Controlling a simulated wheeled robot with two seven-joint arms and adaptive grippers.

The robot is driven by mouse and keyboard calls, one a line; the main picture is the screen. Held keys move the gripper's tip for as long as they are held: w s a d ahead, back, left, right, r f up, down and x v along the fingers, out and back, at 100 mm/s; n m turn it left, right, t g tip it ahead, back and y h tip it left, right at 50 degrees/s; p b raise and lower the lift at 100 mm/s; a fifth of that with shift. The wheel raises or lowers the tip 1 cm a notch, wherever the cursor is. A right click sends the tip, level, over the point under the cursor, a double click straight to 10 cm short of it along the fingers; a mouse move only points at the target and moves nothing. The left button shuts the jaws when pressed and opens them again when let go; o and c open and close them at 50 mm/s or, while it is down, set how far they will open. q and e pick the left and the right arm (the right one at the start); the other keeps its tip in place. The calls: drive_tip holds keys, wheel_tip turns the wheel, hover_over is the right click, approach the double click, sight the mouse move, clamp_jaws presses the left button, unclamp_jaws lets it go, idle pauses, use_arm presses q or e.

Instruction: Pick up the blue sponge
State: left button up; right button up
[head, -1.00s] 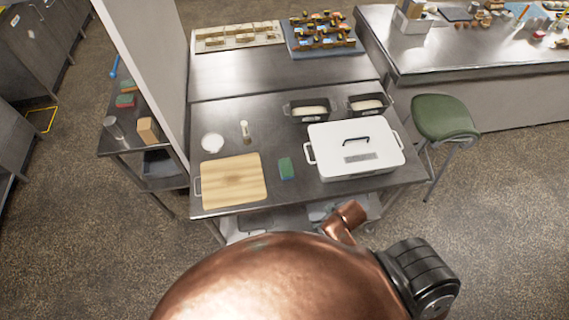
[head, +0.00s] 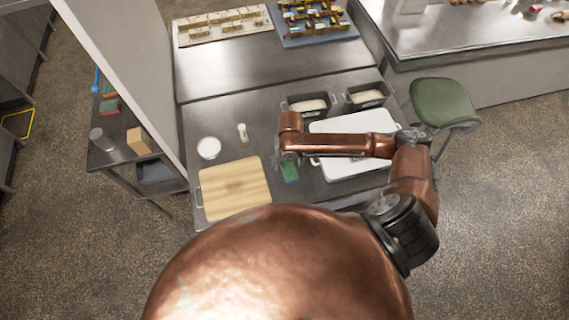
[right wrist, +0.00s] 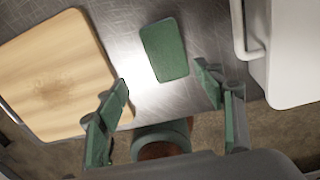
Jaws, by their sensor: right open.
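The sponge (head: 291,173) lies on the steel table between the cutting board and the white lidded box; its top is green and a blue edge shows in the head view. Its green top also shows in the right wrist view (right wrist: 164,50), lying flat and clear of the fingers. My right gripper (right wrist: 163,79) is open and empty, its two green-padded fingers apart and above the table, with the sponge ahead between their lines. In the head view my right arm partly covers the sponge. My left gripper is out of view.
A wooden cutting board (head: 235,188) lies left of the sponge, and the white lidded box (head: 340,126) stands close on its right. Two dough tins (head: 308,105) stand behind the box. A white bowl (head: 209,148) and a small shaker (head: 242,132) stand behind the board.

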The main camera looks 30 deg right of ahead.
sight(290, 170)
drive_tip(key=shift+w+d, duration=0.2)
drive_tip(key=shift+d, duration=0.2)
drive_tip(key=shift+w+f+n, duration=0.1)
drive_tip(key=shift+f+n, duration=0.2)
drive_tip(key=shift+f, duration=0.9)
drive_tip(key=shift+f+p, duration=0.35)
drive_tip(key=f, duration=0.3)
drive_tip(key=shift+w+d+f+p, duration=0.1)
drive_tip(key=shift+d+f+p, duration=0.1)
drive_tip(key=shift+f+p, duration=0.15)
drive_tip(key=shift+f, duration=0.3)
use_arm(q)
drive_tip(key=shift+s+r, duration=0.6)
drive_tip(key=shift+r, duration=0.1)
use_arm(e)
drive_tip(key=c, duration=0.8)
